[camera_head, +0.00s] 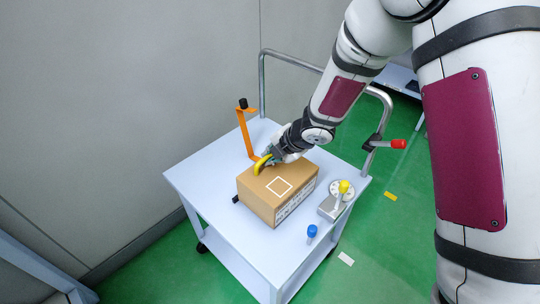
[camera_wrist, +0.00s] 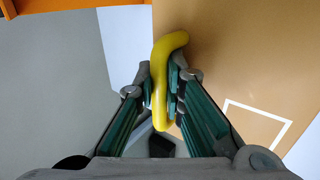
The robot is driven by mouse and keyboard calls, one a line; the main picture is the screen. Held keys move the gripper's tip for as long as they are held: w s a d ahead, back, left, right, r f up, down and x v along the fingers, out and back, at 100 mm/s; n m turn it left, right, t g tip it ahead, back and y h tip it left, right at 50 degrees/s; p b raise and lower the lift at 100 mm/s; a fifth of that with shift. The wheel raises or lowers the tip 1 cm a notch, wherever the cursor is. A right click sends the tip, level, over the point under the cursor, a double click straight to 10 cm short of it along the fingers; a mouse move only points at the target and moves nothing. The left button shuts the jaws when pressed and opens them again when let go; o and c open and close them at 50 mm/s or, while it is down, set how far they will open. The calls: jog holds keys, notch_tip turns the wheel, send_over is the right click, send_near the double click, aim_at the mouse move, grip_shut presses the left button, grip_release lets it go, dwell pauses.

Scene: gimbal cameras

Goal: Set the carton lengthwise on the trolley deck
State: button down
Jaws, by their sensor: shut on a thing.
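The brown carton (camera_head: 258,200) is over the middle of the trolley deck (camera_head: 205,180). It has a white square outline on top and a printed label on its right side. I cannot tell whether its base touches the deck. My gripper (camera_head: 268,161) is at the carton's far left edge, shut on a yellow bent handle (camera_head: 259,167). In the wrist view the handle (camera_wrist: 171,46) runs between the fingers (camera_wrist: 163,88), beside the carton (camera_wrist: 225,55). How the handle joins the carton is hidden.
An orange upright with a black knob (camera_head: 243,125) stands behind the carton. A grey fixture with a yellow knob (camera_head: 337,199) and a blue-capped peg (camera_head: 311,233) are at right. A metal rail (camera_head: 263,85) bounds the back. The deck's left side is mostly clear.

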jog(key=shift+f+b, duration=0.3)
jog(key=shift+b, duration=0.1)
jog(key=c, duration=1.6)
grip_release()
